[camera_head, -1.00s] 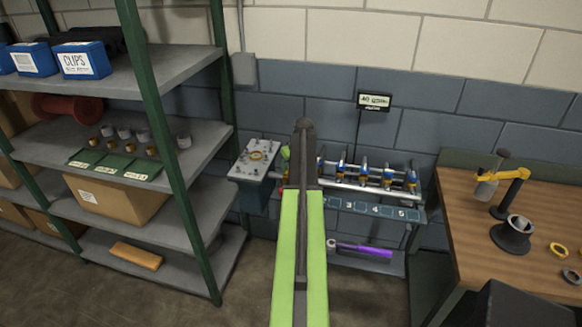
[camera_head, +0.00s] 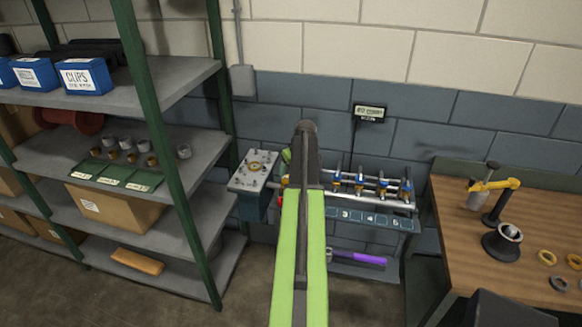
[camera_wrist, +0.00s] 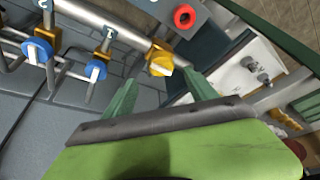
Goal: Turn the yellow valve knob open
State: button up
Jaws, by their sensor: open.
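My gripper (camera_wrist: 161,78) is open, with one green finger on each side just short of the knob. The knob appears in the gap between the fingertips, and I cannot tell whether either finger touches it. In the head view my arm covers the knob, and only a bit of a green finger of my gripper (camera_head: 287,155) shows beside the arm.
Valves with blue-and-white handles (camera_wrist: 38,51) line the pipe beside the knob. A red ring (camera_wrist: 184,17) is close by. A bolted grey block (camera_head: 252,171) stands left of the pipe rack. Shelving (camera_head: 170,75) is at left, a wooden bench (camera_head: 455,215) at right.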

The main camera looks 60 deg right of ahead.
jog(key=p+v, duration=0.9)
jog(key=v, duration=0.2)
jog(key=shift+r, duration=0.25)
jog(key=shift+s, duration=0.15)
